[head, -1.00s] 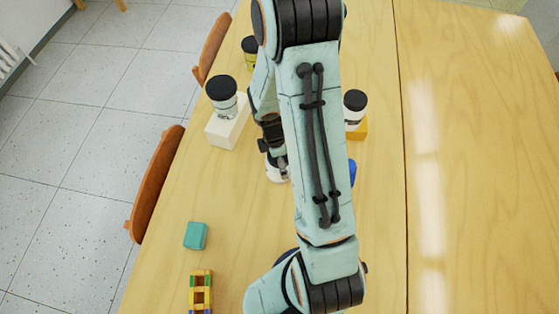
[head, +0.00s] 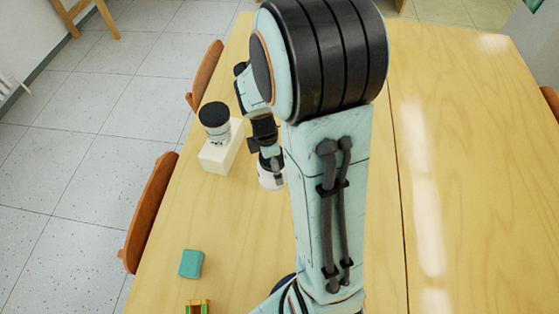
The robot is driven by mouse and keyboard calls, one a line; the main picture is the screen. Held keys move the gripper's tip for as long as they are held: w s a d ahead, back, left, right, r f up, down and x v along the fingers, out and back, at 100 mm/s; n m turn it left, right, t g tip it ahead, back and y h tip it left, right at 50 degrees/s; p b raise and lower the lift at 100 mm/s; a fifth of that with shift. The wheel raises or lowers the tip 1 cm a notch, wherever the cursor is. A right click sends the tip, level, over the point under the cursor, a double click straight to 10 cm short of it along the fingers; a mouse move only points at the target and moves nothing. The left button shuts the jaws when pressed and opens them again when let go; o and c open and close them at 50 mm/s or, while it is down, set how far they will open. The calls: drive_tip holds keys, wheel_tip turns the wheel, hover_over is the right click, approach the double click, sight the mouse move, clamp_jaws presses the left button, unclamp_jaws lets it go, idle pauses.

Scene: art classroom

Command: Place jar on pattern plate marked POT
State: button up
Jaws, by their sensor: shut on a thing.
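My gripper (head: 268,158) points down over the table and is partly hidden by my arm. It is shut on a jar (head: 270,182), of which a white lower part shows below the fingers. I cannot tell whether this jar touches the table. Another jar (head: 215,122), with a black lid and a pale body, stands upright on a cream block (head: 213,157), left of my gripper. No pattern plate marked POT can be made out; my arm covers much of the middle of the table.
A teal block (head: 191,264) lies near the table's left side, with a coloured block piece (head: 198,306) at the bottom edge. Orange chairs (head: 150,212) stand along the left edge. The right half of the wooden table (head: 470,190) is clear.

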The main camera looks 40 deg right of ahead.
drive_tip(key=w+d+r+n, duration=0.2)
drive_tip(key=w+d+n, duration=0.4)
drive_tip(key=w+d, duration=1.3)
drive_tip(key=s+d+f+n+t, duration=0.1)
drive_tip(key=s+d+n, duration=0.25)
drive_tip(key=d, duration=0.55)
wheel_tip(320, 180, down, 9)
drive_tip(key=shift+f, duration=0.1)
drive_tip(key=shift+f, duration=0.2)
drive_tip(key=o, duration=1.2)
drive_tip(key=shift+o, duration=0.2)
